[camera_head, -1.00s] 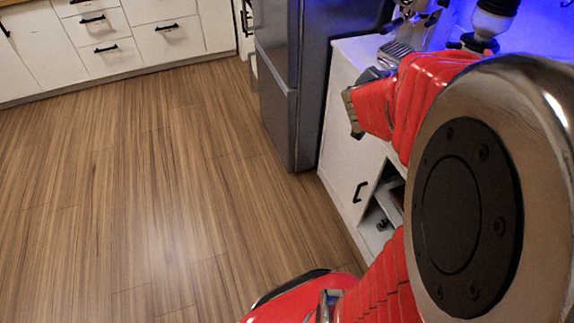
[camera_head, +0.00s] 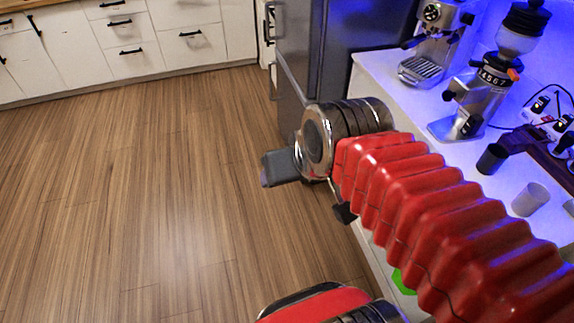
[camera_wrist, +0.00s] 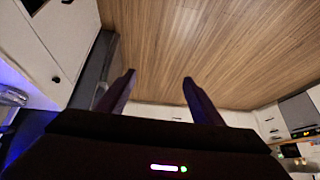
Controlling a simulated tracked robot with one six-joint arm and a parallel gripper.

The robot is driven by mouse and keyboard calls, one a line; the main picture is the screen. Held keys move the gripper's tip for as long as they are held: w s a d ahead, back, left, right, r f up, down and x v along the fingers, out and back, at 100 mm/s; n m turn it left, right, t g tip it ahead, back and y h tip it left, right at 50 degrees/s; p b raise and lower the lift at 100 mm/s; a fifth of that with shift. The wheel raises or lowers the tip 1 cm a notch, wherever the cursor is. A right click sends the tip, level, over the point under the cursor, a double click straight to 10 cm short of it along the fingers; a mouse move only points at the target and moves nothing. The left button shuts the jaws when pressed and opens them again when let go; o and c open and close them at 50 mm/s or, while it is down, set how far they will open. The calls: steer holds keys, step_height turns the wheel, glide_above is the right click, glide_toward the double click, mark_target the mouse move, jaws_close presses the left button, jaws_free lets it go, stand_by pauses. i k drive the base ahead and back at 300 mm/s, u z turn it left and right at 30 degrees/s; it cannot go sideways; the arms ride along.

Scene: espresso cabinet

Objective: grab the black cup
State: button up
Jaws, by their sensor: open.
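The black cup (camera_head: 492,158) stands upright on the white counter at the right of the head view, just beyond my red arm. It is not visible in the wrist view. My gripper (camera_wrist: 159,78) shows in the wrist view with its two fingers wide apart and nothing between them. In the head view the end of my arm reaches left past the counter's edge, well to the left of the cup. My fingers cannot be made out clearly there.
A coffee grinder (camera_head: 478,95) and an espresso machine (camera_head: 437,40) stand behind on the counter (camera_head: 385,68). A dark fridge (camera_head: 345,50) stands left of the counter. The wooden floor (camera_head: 140,190) is clear.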

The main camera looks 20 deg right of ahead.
mark_target(495, 154)
steer(key=z, duration=3.55)
